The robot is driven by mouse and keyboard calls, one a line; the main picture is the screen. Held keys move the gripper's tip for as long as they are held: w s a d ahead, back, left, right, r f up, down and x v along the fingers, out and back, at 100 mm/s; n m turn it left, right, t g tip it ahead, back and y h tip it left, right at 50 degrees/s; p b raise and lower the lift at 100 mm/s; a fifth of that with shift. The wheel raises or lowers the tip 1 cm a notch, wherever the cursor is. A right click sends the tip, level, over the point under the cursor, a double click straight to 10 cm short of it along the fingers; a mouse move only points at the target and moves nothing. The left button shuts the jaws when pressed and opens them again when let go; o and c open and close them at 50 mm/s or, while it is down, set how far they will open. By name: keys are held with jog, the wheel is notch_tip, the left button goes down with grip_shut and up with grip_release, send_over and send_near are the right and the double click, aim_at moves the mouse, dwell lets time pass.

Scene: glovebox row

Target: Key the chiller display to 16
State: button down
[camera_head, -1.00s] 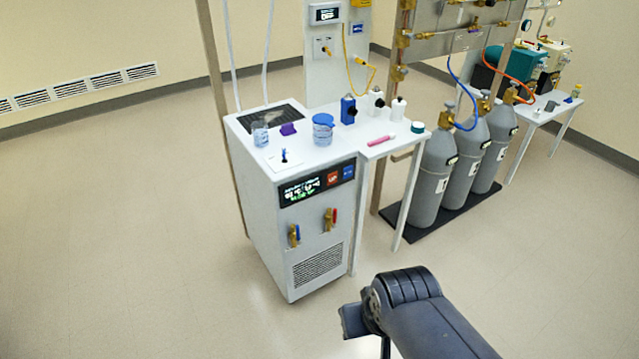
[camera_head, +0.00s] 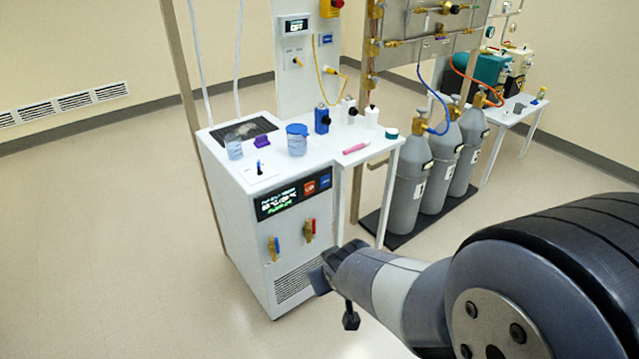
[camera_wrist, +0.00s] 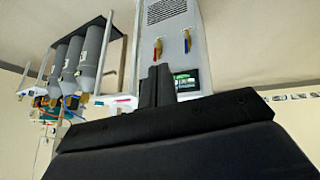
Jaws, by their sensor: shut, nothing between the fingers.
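The chiller (camera_head: 228,225) is a white cabinet left of centre in the head view. Its black display (camera_head: 277,201) is on the upper front, with white and green characters too blurred to read. A red key (camera_head: 310,187) and a blue key (camera_head: 325,181) sit to its right. In the wrist view, which is upside down, the display (camera_wrist: 186,82) shows just right of my fingers, and the keys are hidden. My gripper (camera_wrist: 154,72) is shut and empty. It is in front of the chiller, apart from the panel.
Brass valves with blue (camera_head: 274,248) and red (camera_head: 310,229) handles are below the display. Bottles and a pink marker (camera_head: 356,148) are on the worktop. Grey gas cylinders (camera_head: 409,180) stand to the right. The floor at left is clear.

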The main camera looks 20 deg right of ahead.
jog(key=w+a+f+n+y+b, duration=0.1)
jog(key=w+a+f+n+y, duration=0.2)
jog(key=w+a+f, duration=0.3)
jog(key=w+a+f+n+t+y+b, duration=0.1)
jog(key=w+a+f+n+y+b, duration=0.1)
jog(key=f, duration=0.7)
jog(key=w+a+n+y, duration=0.1)
jog(key=w+a+y, duration=0.1)
jog(key=w+a, duration=0.1)
jog(key=shift+w+a+f+y+b, duration=0.3)
jog(key=shift+w+a+f+y, duration=0.1)
jog(key=shift+a, duration=0.2)
jog(key=shift+d, duration=0.1)
